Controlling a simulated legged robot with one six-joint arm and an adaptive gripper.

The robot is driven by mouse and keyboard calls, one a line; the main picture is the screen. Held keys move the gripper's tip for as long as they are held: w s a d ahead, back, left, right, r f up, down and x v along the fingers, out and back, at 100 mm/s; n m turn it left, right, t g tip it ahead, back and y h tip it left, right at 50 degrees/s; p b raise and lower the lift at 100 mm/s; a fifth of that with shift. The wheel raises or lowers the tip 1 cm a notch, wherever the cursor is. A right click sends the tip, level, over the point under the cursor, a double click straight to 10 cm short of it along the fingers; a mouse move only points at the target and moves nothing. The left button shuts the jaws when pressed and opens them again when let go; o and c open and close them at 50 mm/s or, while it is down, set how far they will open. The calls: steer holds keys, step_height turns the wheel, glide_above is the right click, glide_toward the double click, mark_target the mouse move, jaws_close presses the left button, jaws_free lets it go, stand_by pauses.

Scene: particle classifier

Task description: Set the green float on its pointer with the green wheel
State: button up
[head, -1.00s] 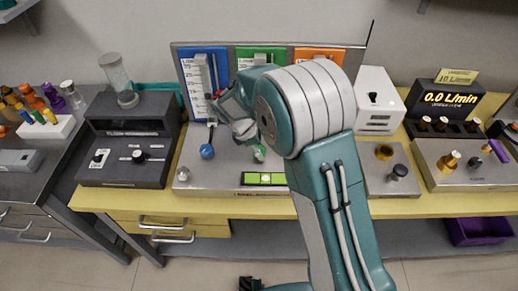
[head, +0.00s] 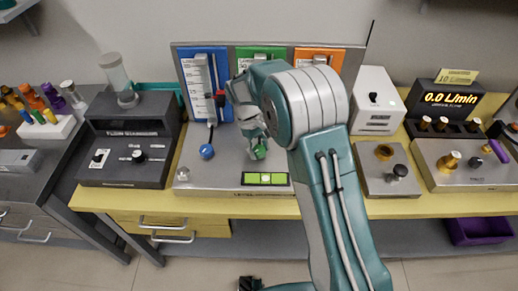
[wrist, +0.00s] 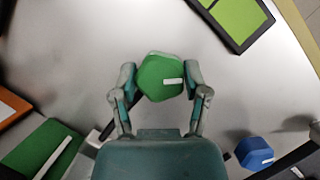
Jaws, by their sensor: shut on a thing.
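The green wheel (wrist: 160,77) is a faceted knob with a white mark, in the middle of the wrist view. My gripper (wrist: 159,80) is shut on it, one finger on each side. In the head view the green wheel (head: 259,150) shows just below my gripper (head: 256,143), in front of the green panel (head: 262,52). My arm hides most of the green panel's lower part, so I cannot see the green float or its pointer.
A blue wheel (head: 207,151) stands to the left, below the blue panel (head: 187,62). An orange panel (head: 320,54) is at the right, partly behind my arm. A dark box (head: 125,170) stands further left.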

mark_target(258, 148)
steer(key=m+y, duration=0.1)
steer(key=m, duration=0.2)
steer(key=m+y, duration=0.1)
steer(key=m, duration=0.1)
steer(key=shift+w+m+g, duration=0.1)
steer(key=shift+m+g, duration=0.3)
stand_by(0.4)
steer(key=o, duration=1.2)
steer(key=shift+c, duration=0.2)
step_height(258, 148, up, 10)
steer(key=shift+a+f, duration=0.1)
